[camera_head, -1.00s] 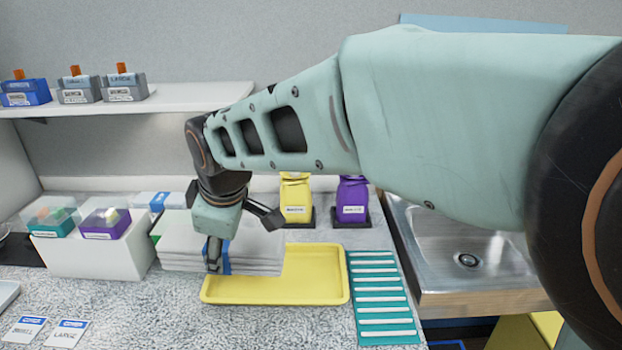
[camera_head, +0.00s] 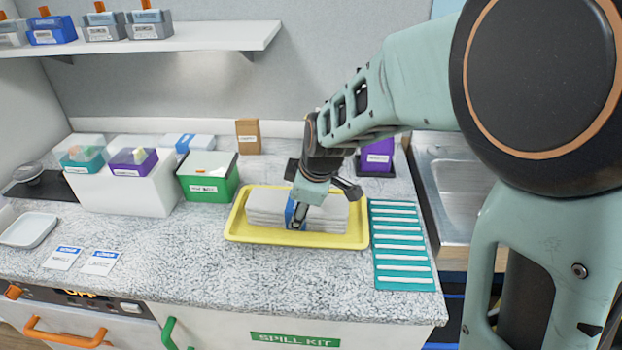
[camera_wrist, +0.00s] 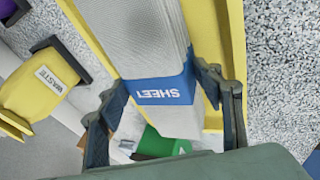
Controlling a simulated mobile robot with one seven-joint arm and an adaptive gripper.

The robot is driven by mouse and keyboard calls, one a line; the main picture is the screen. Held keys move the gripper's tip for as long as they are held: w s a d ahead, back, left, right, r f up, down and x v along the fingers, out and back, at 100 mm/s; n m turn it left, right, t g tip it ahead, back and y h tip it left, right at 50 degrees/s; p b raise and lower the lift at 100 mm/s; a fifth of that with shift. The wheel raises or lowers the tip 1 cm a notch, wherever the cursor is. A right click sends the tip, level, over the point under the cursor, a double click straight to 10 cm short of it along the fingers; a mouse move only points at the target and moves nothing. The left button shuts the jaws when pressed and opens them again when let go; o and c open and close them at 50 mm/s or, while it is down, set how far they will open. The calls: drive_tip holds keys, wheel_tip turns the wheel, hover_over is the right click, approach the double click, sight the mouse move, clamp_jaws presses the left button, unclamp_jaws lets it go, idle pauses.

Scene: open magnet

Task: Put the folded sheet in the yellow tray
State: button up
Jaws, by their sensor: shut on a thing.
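The folded sheet (camera_head: 266,208) is a grey-white layered stack with a blue band around its middle. It sits within the yellow tray (camera_head: 240,231), inside the rim as seen from the head camera. My gripper (camera_head: 298,214) is above the sheet, shut on it at the blue band. In the wrist view the sheet (camera_wrist: 135,40) lies between the two fingers (camera_wrist: 165,95), with the band lettered "SHEET". The tray's yellow rim (camera_wrist: 236,40) shows along the side. Whether the sheet's underside touches the tray floor is hidden.
A teal mat with white strips (camera_head: 403,250) lies right of the tray, before the sink (camera_head: 455,190). A green box (camera_head: 208,180) and white bin block (camera_head: 125,190) stand left. Counter in front of the tray is clear.

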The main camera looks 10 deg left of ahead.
drive_tip(key=o, duration=1.9)
drive_tip(key=shift+f, duration=0.1)
drive_tip(key=p+v, duration=0.5)
drive_tip(key=v, duration=0.7)
drive_tip(key=shift+p, duration=0.35)
drive_tip(key=shift+w, duration=0.1)
